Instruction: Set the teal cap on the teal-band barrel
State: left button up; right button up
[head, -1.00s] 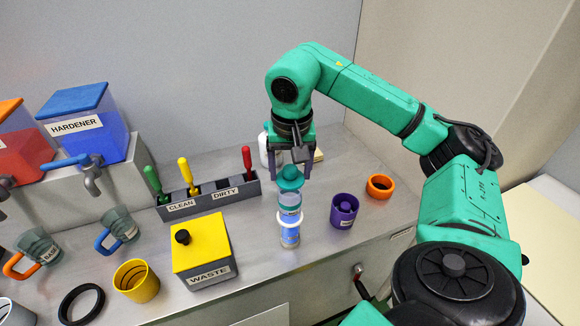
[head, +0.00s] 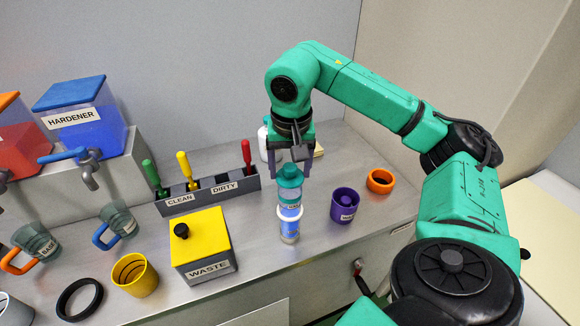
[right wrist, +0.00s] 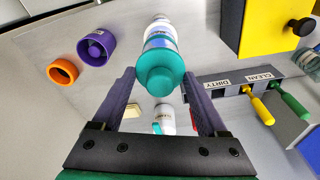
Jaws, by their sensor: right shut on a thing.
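The teal cap (head: 290,177) is at the top end of the upright clear barrel (head: 290,226), which has a teal band, a blue label and a white ring around its middle. In the right wrist view the cap (right wrist: 160,78) meets the end of the barrel (right wrist: 160,36) with no gap that I can see. My right gripper (head: 291,174) points down from above and is shut on the cap, one finger on each side. My left gripper is not in view.
A purple cup (head: 344,206) and an orange ring (head: 380,181) are to the right. The yellow-lidded waste box (head: 205,240) and the tool rack (head: 208,194) are to the left. A white bottle (head: 265,140) stands behind the gripper.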

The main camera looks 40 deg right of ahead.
jog(key=shift+f+b, duration=0.4)
jog(key=shift+f, duration=0.15)
jog(key=o, duration=1.2)
jog(key=shift+o, duration=0.2)
jog(key=shift+s+a+r, duration=0.15)
jog(key=shift+r, duration=1.35)
notch_tip(320, 180, up, 11)
jog(key=s+p, duration=0.1)
jog(key=p, duration=0.7)
jog(key=shift+s+a+r, duration=0.2)
jog(key=shift+s+a, duration=0.05)
jog(key=shift+a, duration=0.2)
jog(key=shift+f, duration=0.1)
